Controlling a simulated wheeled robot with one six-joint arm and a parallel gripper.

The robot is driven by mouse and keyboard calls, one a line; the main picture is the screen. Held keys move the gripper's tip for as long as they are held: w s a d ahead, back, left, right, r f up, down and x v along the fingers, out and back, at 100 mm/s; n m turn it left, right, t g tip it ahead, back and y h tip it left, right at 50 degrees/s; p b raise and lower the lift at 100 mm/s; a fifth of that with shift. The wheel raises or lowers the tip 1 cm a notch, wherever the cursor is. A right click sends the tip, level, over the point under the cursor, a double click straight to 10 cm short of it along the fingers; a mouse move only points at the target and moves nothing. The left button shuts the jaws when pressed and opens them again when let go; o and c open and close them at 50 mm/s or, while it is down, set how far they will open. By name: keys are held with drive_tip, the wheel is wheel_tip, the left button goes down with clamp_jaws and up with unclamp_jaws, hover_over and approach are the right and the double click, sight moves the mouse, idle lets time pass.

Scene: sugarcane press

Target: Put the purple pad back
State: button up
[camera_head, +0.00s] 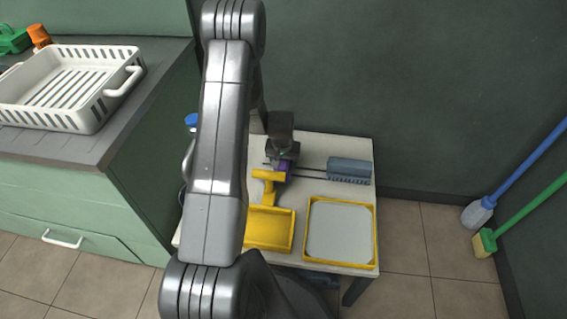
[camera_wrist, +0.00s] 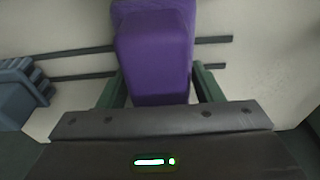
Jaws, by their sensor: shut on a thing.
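The purple pad (camera_wrist: 153,60) fills the top middle of the wrist view, between the two green fingers of my gripper (camera_wrist: 155,88). The fingers are shut on it. In the head view my gripper (camera_head: 281,152) points down over the white table, and only a small bit of the purple pad (camera_head: 287,167) shows beneath it. Two thin dark rails (camera_head: 313,175) run across the table past the pad; in the wrist view they pass behind it. I cannot tell whether the pad touches the rails or the table.
A blue-grey ribbed block (camera_head: 349,168) sits at the rails' right end. A yellow stand (camera_head: 268,188) is just in front of the gripper. A yellow tray (camera_head: 282,232) and a yellow-rimmed square tray (camera_head: 375,240) fill the table's front. A white basket (camera_head: 85,113) stands on the left counter.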

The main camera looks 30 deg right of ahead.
drive_tip(key=shift+f+b, duration=0.35)
drive_tip(key=o, duration=0.9)
drive_tip(key=shift+o, duration=0.2)
drive_tip(key=shift+r, duration=0.1)
drive_tip(key=shift+r+p, duration=0.55)
drive_tip(key=shift+p, duration=0.1)
drive_tip(key=r, duration=0.3)
drive_tip(key=s+r+p, duration=0.1)
drive_tip(key=r, duration=0.3)
drive_tip(key=a+r, duration=0.1)
drive_tip(key=r, duration=0.3)
drive_tip(key=shift+s+a+r+p, duration=0.1)
drive_tip(key=shift+s+r+p, duration=0.1)
drive_tip(key=shift+p, duration=0.2)
drive_tip(key=shift+o, duration=0.2)
